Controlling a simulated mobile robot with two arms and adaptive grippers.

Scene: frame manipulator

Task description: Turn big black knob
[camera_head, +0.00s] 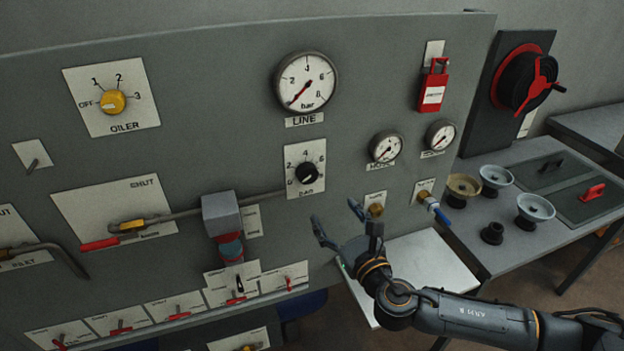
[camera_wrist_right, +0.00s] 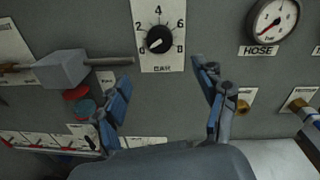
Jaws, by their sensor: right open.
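The black knob (camera_head: 306,173) sits on a white plate marked in bar, in the middle of the grey panel. Its white mark points toward the 0 at lower left. It also shows in the right wrist view (camera_wrist_right: 158,40), near the top centre. My right gripper (camera_head: 336,214) is open and empty, below and right of the knob in the head view. In the right wrist view its two fingers (camera_wrist_right: 160,76) are spread wide, with the knob above and between them, apart from both. My left gripper is not in view.
A grey block (camera_head: 221,213) with a horizontal rod is left of the knob. The line gauge (camera_head: 306,82) is above it, and smaller gauges (camera_head: 386,147) are to its right. A bench with funnels (camera_head: 535,207) stands at right.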

